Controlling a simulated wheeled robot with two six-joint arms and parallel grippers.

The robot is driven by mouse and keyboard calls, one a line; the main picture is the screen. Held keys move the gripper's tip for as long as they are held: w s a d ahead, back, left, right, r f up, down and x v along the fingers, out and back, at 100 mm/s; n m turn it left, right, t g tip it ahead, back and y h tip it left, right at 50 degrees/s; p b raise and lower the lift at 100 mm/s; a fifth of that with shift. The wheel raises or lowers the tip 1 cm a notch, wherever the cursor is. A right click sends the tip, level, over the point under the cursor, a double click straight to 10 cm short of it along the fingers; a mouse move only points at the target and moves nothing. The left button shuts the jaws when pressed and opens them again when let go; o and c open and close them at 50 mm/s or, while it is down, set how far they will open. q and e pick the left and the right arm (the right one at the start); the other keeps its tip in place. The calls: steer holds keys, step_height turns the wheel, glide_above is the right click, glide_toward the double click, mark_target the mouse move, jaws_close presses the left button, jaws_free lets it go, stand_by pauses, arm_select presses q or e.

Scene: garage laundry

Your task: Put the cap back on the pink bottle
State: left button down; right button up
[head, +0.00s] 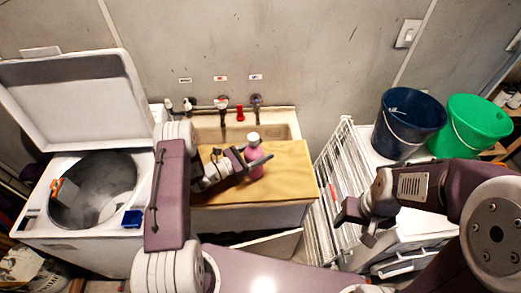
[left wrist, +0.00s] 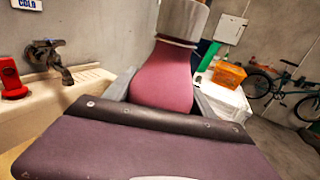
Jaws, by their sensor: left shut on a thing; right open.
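The pink bottle (head: 255,168) stands upright over the wooden board, with a pale grey-white cap (head: 253,138) at its top. My left gripper (head: 253,164) is shut on the bottle's body from the left. In the left wrist view the bottle (left wrist: 165,78) fills the space between my fingers, and the cap (left wrist: 184,18) sits over its neck, its upper part cut off by the frame edge. I cannot tell how firmly the cap is seated. My right gripper (head: 362,222) is open and empty, to the right of the board and away from the bottle.
The wooden board (head: 290,185) covers the front of the sink (head: 280,128), with taps and a red item (head: 240,114) behind. An open washer (head: 95,190) stands left. A white drying rack (head: 330,180), a dark blue bucket (head: 408,122) and a green bucket (head: 472,125) are right.

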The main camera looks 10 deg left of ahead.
arm_select(q)
steer(key=shift+s, duration=0.1)
steer(key=shift+c, duration=1.6)
jaws_free()
steer(key=shift+f, duration=0.1)
steer(key=shift+r, duration=0.3)
steer(key=b, duration=0.3)
glide_toward(246, 158)
steer(key=x, duration=0.4)
steer(key=shift+f, duration=0.1)
